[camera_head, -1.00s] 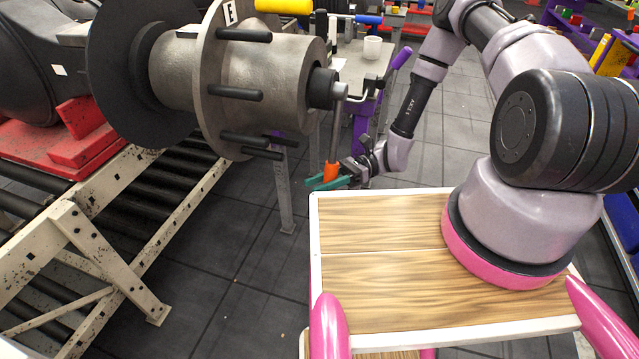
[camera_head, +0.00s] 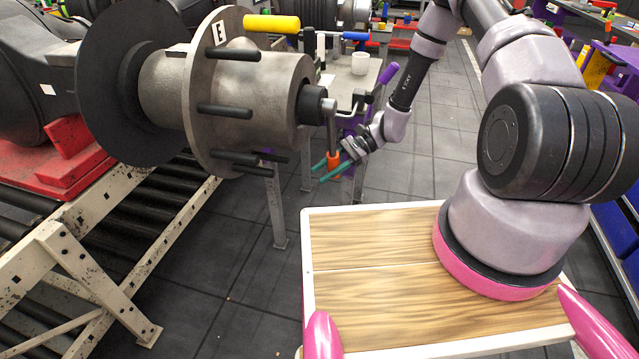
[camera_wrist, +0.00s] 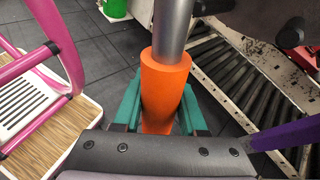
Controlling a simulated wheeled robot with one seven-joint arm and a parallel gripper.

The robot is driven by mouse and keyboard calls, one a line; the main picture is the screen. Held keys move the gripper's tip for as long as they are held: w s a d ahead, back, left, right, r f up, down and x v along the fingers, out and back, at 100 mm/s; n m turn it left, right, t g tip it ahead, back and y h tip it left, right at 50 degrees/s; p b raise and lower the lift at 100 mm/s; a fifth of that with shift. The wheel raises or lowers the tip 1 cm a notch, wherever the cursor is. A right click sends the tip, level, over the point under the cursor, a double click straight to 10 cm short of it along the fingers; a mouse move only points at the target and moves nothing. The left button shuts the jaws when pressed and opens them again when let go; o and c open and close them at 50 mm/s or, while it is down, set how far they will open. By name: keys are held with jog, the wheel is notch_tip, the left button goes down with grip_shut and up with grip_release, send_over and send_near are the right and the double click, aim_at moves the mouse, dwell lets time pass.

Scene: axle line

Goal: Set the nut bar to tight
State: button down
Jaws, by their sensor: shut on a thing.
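The nut bar (camera_head: 330,122) is a grey metal bar with an orange grip at its lower end. It hangs down from the dark nut (camera_head: 312,105) at the end of the axle hub (camera_head: 262,95). My gripper (camera_head: 333,165) has green fingers and is at the orange grip. In the wrist view the grip (camera_wrist: 163,88) stands between my green fingers (camera_wrist: 160,112), which are shut on it. The grey bar (camera_wrist: 171,30) runs up from it. The nut itself is not clearly seen in the wrist view.
The hub's flange (camera_head: 213,90) carries several black studs. A cream roller frame (camera_head: 75,265) stands at the left. A workbench (camera_head: 345,85) with a white cup (camera_head: 360,63) and a yellow-handled tool (camera_head: 271,24) is behind the hub. Dark floor is clear below the bar.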

jog(key=shift+n+t+h, duration=0.5)
jog(key=shift+n+t, duration=0.1)
jog(key=shift+t, duration=0.2)
jog(key=shift+w+d+r, duration=0.25)
jog(key=shift+w, duration=0.45)
jog(key=shift+w+d+r, duration=0.25)
jog(key=shift+w, duration=0.5)
jog(key=shift+w+d+r, duration=0.25)
jog(key=shift+w, duration=0.45)
jog(key=shift+w, duration=0.1)
jog(key=shift+c, duration=2.3)
grip_release()
jog(key=v, duration=1)
jog(key=shift+d+r, duration=0.25)
jog(key=shift+d, duration=0.05)
